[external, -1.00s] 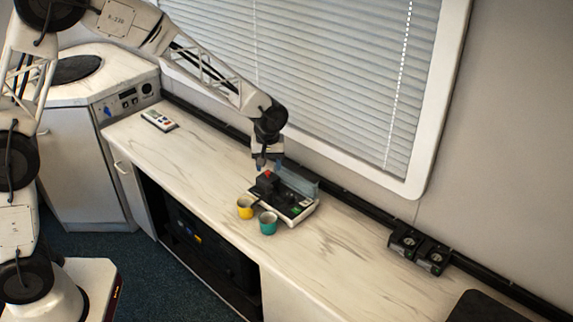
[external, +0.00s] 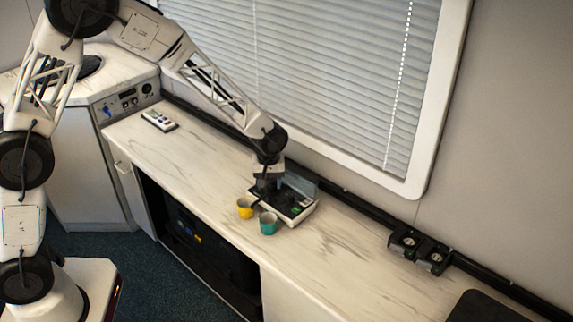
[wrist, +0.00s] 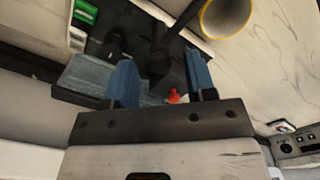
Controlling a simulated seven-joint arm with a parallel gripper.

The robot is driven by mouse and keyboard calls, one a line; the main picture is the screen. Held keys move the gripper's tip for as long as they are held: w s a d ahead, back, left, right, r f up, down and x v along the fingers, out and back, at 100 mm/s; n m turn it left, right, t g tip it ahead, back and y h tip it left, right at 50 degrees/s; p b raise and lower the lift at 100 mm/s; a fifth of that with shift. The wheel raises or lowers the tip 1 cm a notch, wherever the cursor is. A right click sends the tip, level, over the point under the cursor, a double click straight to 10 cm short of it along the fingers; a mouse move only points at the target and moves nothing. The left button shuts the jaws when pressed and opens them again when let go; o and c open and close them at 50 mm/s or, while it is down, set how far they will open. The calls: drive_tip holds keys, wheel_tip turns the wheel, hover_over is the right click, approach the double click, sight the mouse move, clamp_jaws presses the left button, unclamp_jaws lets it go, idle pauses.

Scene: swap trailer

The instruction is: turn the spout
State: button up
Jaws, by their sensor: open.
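The coffee machine, a low unit with a white base (external: 303,216) and black top, stands on the counter against the window wall. My gripper (external: 267,187) is down over its left part. In the wrist view, my open gripper (wrist: 160,64) has its two blue fingers on either side of the black spout (wrist: 162,45), with visible gaps. The spout's arm points toward the yellow cup (wrist: 226,16). A red part (wrist: 173,96) shows between the fingers near the palm. In the external view, the yellow cup (external: 245,208) and a teal cup (external: 268,223) stand before the machine.
A clear bluish panel (external: 302,183) rises behind the machine, close to my wrist. A remote-like device (external: 158,120) lies far left on the counter. The counter between is clear.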

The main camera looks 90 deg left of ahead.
drive_tip(key=shift+f, duration=0.2)
drive_tip(key=shift+c, duration=0.5)
clamp_jaws()
drive_tip(key=shift+m, duration=0.4)
drive_tip(key=m, duration=0.3)
drive_tip(key=shift+m, duration=2)
